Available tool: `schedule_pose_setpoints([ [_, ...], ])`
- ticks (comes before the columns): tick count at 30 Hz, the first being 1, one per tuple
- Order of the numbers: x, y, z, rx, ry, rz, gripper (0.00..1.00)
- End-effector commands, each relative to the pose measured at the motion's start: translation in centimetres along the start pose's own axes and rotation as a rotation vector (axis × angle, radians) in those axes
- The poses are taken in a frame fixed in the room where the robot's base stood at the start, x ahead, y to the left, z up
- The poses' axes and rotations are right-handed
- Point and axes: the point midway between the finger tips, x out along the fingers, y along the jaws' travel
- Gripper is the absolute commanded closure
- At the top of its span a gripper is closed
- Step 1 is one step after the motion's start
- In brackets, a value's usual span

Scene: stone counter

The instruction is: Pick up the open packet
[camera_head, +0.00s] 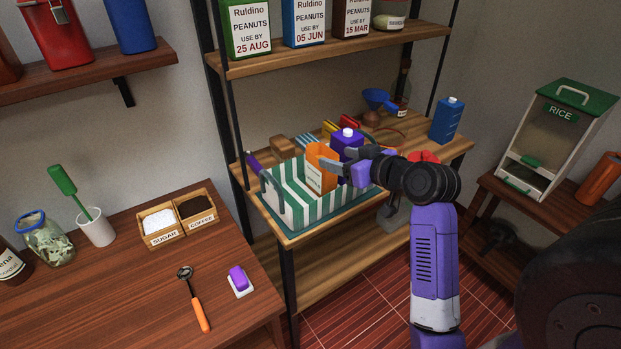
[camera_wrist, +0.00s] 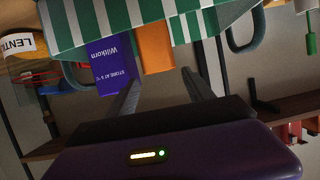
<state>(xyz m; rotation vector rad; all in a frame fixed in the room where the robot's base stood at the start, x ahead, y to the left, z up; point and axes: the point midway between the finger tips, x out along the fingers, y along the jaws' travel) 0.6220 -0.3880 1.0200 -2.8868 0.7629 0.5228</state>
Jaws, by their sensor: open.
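An orange packet (camera_head: 318,170) stands in a green-and-white striped basket (camera_head: 298,205) on the middle shelf. Its top looks open in the head view. A purple carton (camera_head: 349,141) with a white cap stands close to its right. My gripper (camera_head: 328,163) is open at the orange packet, with fingers pointing left over the basket. In the wrist view, which is upside down, the orange packet (camera_wrist: 155,48) lies ahead between the fingers (camera_wrist: 160,80). The purple carton (camera_wrist: 110,62) is beside it, ahead of one finger. I cannot tell whether the fingers touch the packet.
The basket has a raised grey handle (camera_head: 271,192) at its left end. A blue jug (camera_head: 446,120) stands right on the same shelf. Peanut boxes (camera_head: 247,28) line the shelf above. The left table holds sugar and coffee boxes (camera_head: 177,220) and an orange-handled scoop (camera_head: 198,310).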

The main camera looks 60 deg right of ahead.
Motion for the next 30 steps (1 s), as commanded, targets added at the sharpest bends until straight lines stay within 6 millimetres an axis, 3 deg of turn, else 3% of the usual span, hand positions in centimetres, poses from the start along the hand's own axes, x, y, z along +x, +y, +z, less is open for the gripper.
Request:
schedule_pose_setpoints([
  [8,0.7,-0.5,0.8,-0.027,-0.031,-0.022,0.39],
  [24,7.1,-0.3,0.9,-0.027,-0.03,-0.021,0.39],
  [30,7.8,-0.3,1.0,-0.027,-0.03,-0.019,0.39],
])
